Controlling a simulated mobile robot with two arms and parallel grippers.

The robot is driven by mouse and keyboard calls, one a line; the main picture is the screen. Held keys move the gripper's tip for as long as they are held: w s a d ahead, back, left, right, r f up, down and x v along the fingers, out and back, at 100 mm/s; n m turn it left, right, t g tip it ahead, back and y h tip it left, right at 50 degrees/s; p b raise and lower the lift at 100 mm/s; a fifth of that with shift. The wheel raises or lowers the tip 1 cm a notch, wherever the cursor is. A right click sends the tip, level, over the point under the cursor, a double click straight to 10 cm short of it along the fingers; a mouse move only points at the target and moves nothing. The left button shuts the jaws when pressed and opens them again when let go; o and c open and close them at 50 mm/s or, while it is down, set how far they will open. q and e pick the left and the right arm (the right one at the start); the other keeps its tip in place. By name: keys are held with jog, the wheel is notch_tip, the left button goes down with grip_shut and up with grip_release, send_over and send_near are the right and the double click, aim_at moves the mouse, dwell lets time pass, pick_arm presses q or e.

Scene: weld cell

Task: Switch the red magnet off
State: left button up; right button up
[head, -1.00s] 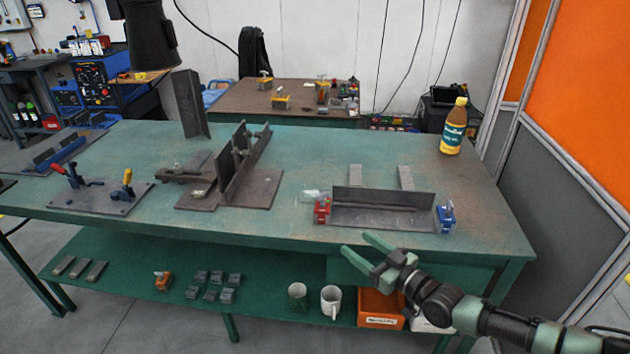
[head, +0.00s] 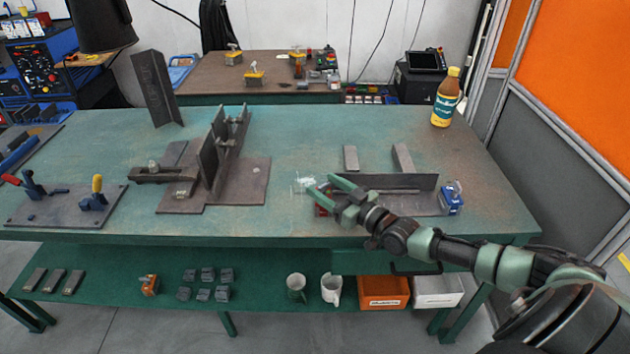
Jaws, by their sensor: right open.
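The red magnet (head: 320,211) sits on the green table at the left end of an angle-iron piece (head: 400,182). Most of it is hidden behind my right gripper, and only a bit of red shows below the fingers. A pale, clear part (head: 303,182) shows just left of the fingertips. My right gripper (head: 319,184) is open, with its fingers pointing left over the magnet; I cannot tell whether they touch it. A blue magnet (head: 451,198) stands at the right end of the angle iron. My left gripper is not in view.
A welded steel fixture (head: 228,165) stands left of the magnet, with clear green table (head: 285,140) between. A bottle (head: 446,97) stands at the back right. Toggle clamps on a plate (head: 60,207) lie far left. Mugs and bins are on the shelf below.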

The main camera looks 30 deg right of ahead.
aim_at(324, 184)
jog(key=shift+x, duration=1.85)
grip_shut()
jog(key=shift+r+h+p, duration=0.1)
jog(key=shift+h+p, duration=0.2)
jog(key=shift+p, duration=0.25)
jog(key=m+h+p, duration=0.1)
jog(key=h+p, duration=0.1)
jog(key=p, duration=0.2)
jog(key=m+h+p, duration=0.2)
jog(key=h+p, duration=0.1)
jog(key=d+m+h+p, duration=0.1)
jog(key=m+h+p, duration=0.1)
jog(key=p, duration=0.2)
jog(key=shift+r+h+p, duration=0.1)
jog(key=shift+h+p, duration=0.2)
jog(key=shift+p, duration=0.05)
jog(key=shift+d+m+g+h+p, duration=0.15)
jog(key=shift+m+g+h+p, duration=0.15)
jog(key=shift+m+h+p, duration=0.5)
jog(key=shift+s+d+m+g+h, duration=0.1)
jog(key=shift+d+m+g+h, duration=0.15)
jog(key=shift+m+g+h, duration=0.5)
jog(key=shift+d+m+g+h, duration=0.15)
jog(key=shift+m+h, duration=0.3)
jog(key=shift+h, duration=0.7)
jog(key=shift+d, duration=0.1)
